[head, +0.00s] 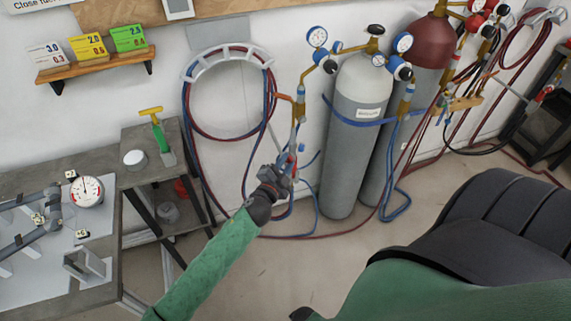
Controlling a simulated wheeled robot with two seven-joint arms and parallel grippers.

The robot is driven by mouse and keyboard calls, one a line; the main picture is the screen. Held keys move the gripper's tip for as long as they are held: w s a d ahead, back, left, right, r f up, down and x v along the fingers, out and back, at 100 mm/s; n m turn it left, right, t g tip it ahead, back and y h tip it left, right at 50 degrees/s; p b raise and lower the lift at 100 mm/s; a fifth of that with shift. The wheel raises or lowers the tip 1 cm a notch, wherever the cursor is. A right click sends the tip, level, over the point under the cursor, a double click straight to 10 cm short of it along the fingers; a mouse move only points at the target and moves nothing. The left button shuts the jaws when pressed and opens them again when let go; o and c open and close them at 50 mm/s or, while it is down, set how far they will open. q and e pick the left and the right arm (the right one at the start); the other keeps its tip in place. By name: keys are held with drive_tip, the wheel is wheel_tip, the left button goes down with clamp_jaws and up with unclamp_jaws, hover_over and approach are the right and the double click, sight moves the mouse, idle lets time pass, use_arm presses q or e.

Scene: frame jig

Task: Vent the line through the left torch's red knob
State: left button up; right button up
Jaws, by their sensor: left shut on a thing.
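The left torch (297,118) hangs upright on the wall beside the grey cylinder, with brass parts at its top and hoses at its lower end. My left gripper (288,163) is at the torch's lower end, where small red and blue parts show. It is shut on the red knob (292,157), which is mostly covered by the fingers. How far the knob is turned cannot be seen. My right gripper is out of view.
A grey cylinder (352,150) with gauges stands right of the torch, with a maroon cylinder (425,38) behind. Red and blue hoses (187,125) hang on the left. A small stand (135,178) and workbench (88,296) are at left. Bare floor lies between.

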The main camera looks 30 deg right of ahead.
use_arm(q)
drive_tip(key=m, duration=0.4)
drive_tip(key=shift+f+m, duration=0.1)
drive_tip(key=shift+m, duration=1.4)
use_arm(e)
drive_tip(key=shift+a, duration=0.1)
use_arm(q)
drive_tip(key=o, duration=1)
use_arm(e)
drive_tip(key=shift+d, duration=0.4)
